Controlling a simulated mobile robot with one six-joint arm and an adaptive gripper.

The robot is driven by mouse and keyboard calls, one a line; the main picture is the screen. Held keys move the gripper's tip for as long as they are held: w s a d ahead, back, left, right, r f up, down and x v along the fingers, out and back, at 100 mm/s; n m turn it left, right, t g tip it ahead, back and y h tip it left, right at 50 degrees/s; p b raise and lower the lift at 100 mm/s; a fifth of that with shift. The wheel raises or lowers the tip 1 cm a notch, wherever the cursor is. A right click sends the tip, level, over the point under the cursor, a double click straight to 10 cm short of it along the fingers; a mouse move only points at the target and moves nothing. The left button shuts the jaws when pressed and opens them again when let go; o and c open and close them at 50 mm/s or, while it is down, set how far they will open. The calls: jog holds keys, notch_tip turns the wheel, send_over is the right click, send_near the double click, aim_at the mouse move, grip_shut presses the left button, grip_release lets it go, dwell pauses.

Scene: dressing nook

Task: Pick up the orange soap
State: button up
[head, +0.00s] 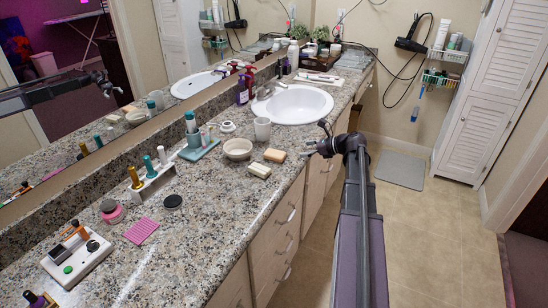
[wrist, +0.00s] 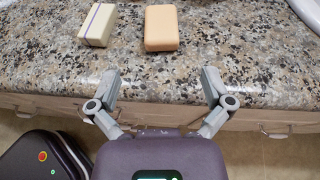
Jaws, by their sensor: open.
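The orange soap (head: 274,155) is a pale orange block with rounded edges, lying flat on the granite counter near its front edge. It also shows in the wrist view (wrist: 161,28), upper middle, beyond my fingertips. My gripper (head: 318,140) is at the counter's front edge, to the right of the soap in the head view. In the wrist view my gripper (wrist: 159,88) has its two fingers spread wide, with nothing between them but counter. The soap is apart from both fingers and lies ahead of the gap between them.
A cream bar with a dark stripe (wrist: 98,25) lies left of the soap; it also shows in the head view (head: 258,171). Drawer fronts (head: 278,229) drop below the counter edge.

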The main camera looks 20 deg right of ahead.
aim_at(279, 154)
jog(key=shift+b+x, duration=1.65)
jog(key=shift+x, duration=2.65)
jog(key=shift+f, duration=0.1)
jog(key=shift+f+b+x, duration=0.15)
jog(key=shift+b+x, duration=0.35)
jog(key=shift+x, duration=0.45)
jog(key=shift+f+b+x, duration=0.15)
jog(key=shift+b+x, duration=0.3)
jog(key=shift+x, duration=0.45)
jog(key=shift+w+a+f, duration=0.2)
jog(key=shift+w+a, duration=0.15)
jog(key=shift+w, duration=0.1)
jog(key=c, duration=1.1)
